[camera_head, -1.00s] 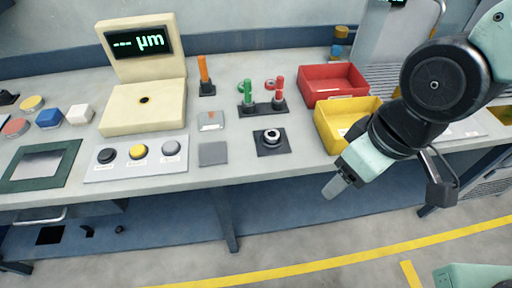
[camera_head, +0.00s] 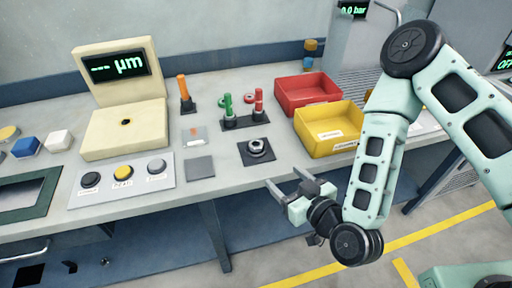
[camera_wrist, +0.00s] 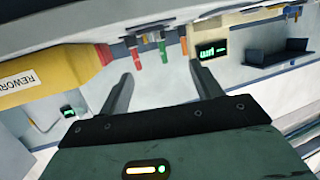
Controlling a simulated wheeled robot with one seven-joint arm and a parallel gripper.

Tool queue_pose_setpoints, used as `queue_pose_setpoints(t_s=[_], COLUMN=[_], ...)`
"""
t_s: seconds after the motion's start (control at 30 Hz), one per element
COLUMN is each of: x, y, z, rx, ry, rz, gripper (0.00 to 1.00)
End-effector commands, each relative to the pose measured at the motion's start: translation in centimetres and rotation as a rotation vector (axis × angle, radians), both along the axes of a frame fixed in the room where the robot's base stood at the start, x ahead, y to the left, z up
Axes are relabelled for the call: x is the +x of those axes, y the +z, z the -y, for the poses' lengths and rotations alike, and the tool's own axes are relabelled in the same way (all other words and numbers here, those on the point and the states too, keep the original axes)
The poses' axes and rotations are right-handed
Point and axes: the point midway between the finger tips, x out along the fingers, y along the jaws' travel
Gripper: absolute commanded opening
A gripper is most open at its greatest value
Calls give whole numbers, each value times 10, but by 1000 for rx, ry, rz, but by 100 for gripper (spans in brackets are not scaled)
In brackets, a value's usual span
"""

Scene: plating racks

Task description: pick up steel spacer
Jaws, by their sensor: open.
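A ring-shaped steel spacer (camera_head: 256,145) sits on a small dark square pad (camera_head: 268,156) near the front edge of the bench. My gripper (camera_head: 285,180) is open and empty, off the bench's front edge, to the lower right of the spacer and apart from it. In the wrist view my gripper (camera_wrist: 160,75) shows its two fingers spread with nothing between them. I cannot make out the spacer in the wrist view.
A yellow bin (camera_head: 332,148) and a red bin (camera_head: 293,101) stand right of the pad. Red and green pegs (camera_head: 243,117) stand behind it. A grey square plate (camera_head: 199,168) and a button panel (camera_head: 124,177) lie left. A cream gauge (camera_head: 126,128) stands farther left.

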Motion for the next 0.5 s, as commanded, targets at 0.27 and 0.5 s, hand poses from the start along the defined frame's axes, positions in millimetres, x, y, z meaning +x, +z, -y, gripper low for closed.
queue_pose_setpoints(t_s=[0.27,0.5], x=[5,22], y=[-5,-9], z=[8,-1], rx=[17,19], ry=[-64,-64], rz=[42,44], gripper=[65,65])
